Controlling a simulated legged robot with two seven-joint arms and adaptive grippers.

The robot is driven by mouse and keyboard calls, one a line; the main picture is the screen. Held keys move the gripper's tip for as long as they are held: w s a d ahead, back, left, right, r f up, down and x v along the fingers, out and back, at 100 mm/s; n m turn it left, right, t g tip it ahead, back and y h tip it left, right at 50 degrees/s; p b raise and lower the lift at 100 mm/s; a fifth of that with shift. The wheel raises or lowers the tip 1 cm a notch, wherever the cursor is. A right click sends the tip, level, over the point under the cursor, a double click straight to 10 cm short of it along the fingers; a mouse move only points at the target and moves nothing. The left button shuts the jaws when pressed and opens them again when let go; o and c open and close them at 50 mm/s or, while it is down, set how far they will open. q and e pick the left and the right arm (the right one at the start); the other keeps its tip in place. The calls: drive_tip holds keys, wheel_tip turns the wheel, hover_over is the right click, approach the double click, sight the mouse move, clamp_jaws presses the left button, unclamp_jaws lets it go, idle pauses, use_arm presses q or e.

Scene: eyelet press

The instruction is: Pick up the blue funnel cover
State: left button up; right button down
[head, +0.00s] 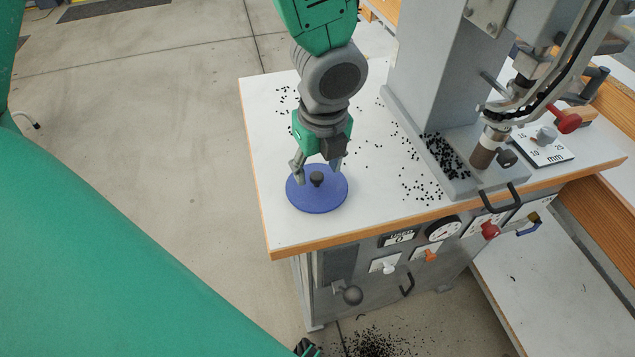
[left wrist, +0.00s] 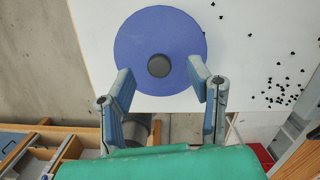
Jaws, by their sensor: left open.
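The blue funnel cover (head: 318,200) is a flat round disc with a dark knob (head: 317,179) in its middle. It lies on the white table top near the left front edge. In the left wrist view the blue cover (left wrist: 160,28) fills the upper middle, with its knob (left wrist: 159,66) showing from above. My left gripper (head: 319,166) is open just above the cover, its fingers on either side of the knob. In the left wrist view my left gripper (left wrist: 158,78) has its fingertips apart, with the knob between them and not visibly gripped. My right gripper does not show clearly.
The table (head: 262,150) has a wooden edge and many scattered small black eyelets (head: 440,155). The grey press column (head: 440,70) and press head (head: 485,150) stand to the right. A front panel (head: 400,260) holds gauges and knobs. Black bits (head: 375,343) lie on the floor.

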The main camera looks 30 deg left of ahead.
sight(318, 175)
use_arm(q)
wheel_tip(318, 175, down, 3)
drive_tip(key=shift+w+a+f, duration=0.1)
drive_tip(key=shift+w+a, duration=0.05)
clamp_jaws()
